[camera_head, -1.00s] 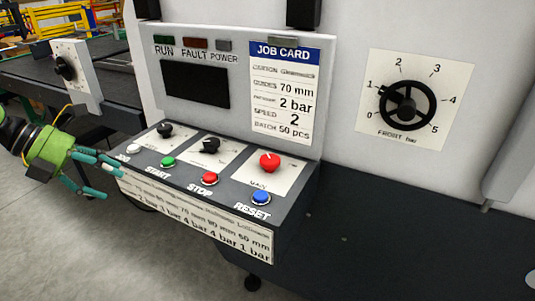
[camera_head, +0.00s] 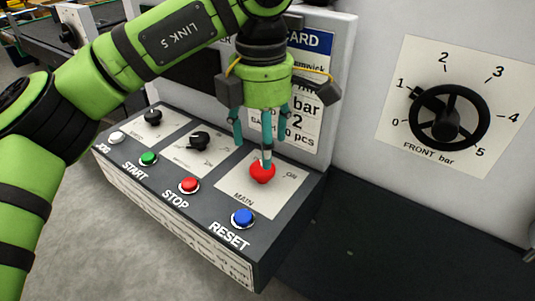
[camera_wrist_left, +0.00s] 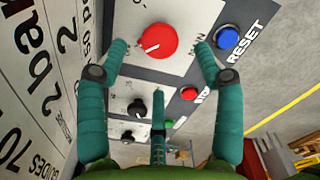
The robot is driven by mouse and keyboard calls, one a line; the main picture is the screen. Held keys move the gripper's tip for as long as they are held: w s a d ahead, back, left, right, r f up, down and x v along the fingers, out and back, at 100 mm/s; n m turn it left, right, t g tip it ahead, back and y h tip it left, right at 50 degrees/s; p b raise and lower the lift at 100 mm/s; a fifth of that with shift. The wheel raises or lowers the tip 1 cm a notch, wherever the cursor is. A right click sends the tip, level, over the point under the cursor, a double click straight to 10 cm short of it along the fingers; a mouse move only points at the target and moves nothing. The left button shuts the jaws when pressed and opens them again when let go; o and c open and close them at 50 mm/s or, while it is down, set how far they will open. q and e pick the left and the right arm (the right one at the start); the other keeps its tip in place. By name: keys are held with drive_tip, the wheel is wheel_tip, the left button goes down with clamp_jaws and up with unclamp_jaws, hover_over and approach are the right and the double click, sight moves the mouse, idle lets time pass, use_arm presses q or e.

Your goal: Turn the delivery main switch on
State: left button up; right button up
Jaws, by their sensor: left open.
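The delivery main switch is a red round knob (camera_head: 262,174) on a pale plate marked MAIN and ON, at the right end of the sloped panel. My left gripper (camera_head: 261,140) is open, above and just behind the knob, fingers pointing down. One fingertip overlaps the knob's top edge in the head view; contact cannot be told. In the left wrist view the knob (camera_wrist_left: 157,41) lies between the two side fingers (camera_wrist_left: 161,48), with a white pointer line on its face. Which mark the pointer is at cannot be told. My right gripper is not in view.
The blue RESET button (camera_head: 242,218) sits just in front of the main plate. The red STOP button (camera_head: 189,185), green START button (camera_head: 148,158) and black knobs (camera_head: 199,141) lie left. The job card (camera_head: 309,137) is close behind my gripper. A FRONT bar handwheel (camera_head: 447,118) is at right.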

sight(263, 174)
use_arm(q)
wheel_tip(263, 174, down, 4)
drive_tip(key=shift+r, duration=0.1)
drive_tip(key=shift+f, duration=0.6)
drive_tip(key=c, duration=1.2)
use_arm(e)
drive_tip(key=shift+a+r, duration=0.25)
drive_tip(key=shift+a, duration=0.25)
